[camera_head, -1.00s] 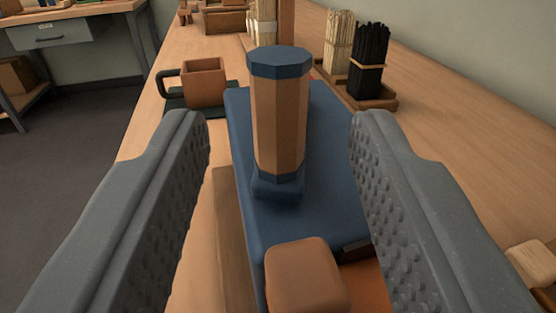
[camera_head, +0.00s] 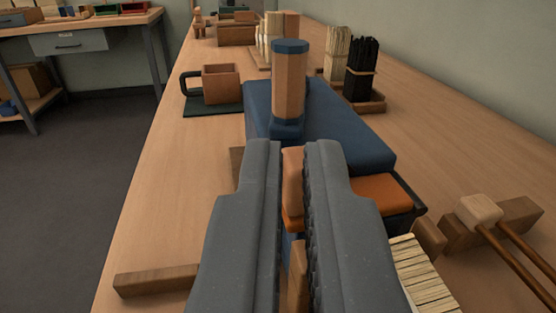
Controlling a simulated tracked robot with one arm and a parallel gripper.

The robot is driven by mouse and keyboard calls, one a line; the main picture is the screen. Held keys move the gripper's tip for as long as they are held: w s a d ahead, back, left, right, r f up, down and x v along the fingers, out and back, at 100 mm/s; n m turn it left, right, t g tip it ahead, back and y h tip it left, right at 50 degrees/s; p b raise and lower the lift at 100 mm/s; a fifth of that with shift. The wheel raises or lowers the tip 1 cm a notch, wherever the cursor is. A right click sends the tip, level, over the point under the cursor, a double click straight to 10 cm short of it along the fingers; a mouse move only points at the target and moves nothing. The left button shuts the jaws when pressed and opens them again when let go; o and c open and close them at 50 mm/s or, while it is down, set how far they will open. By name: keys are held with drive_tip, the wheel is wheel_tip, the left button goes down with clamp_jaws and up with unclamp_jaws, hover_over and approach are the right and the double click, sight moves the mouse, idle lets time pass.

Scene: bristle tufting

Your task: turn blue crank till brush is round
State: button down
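The crank's upright wooden handle (camera_head: 289,85) has a blue cap and rises from a blue block (camera_head: 345,130) beyond my gripper. My gripper (camera_head: 292,150) is well back from the handle, and its two grey fingers stand close together with a narrow gap. A rounded wooden block (camera_head: 292,170) shows in that gap; I cannot tell whether the fingers touch it. An orange piece (camera_head: 380,193) lies beside the blue block, partly hidden by the fingers. I cannot make out a brush head or its shape.
A mug (camera_head: 220,84) stands on a dark green mat at the left. Pale bristle bundles (camera_head: 337,52) and black ones (camera_head: 360,68) stand in a tray behind. Pale strips (camera_head: 425,275) and a mallet-like tool (camera_head: 480,210) lie at the right. A wooden bar (camera_head: 155,281) lies front left.

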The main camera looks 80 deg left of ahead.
drive_tip(key=n+t+b, duration=0.2)
drive_tip(key=b, duration=0.1)
approach(293, 71)
drive_tip(key=s+a, duration=0.2)
drive_tip(key=s+a+n+t+b, duration=0.2)
drive_tip(key=s+a+n+b, duration=0.1)
drive_tip(key=s+d+n+t+h+b, duration=0.3)
drive_tip(key=s+n+t+h+b, duration=0.2)
drive_tip(key=s+n+t, duration=0.15)
drive_tip(key=w+d+b+x, duration=0.1)
drive_tip(key=x, duration=1.1)
drive_tip(key=shift+w+f+m+g, duration=0.2)
drive_tip(key=shift+f+m+g, duration=0.2)
drive_tip(key=shift+f, duration=0.35)
drive_tip(key=shift+w+d, duration=0.1)
drive_tip(key=shift+w, duration=0.05)
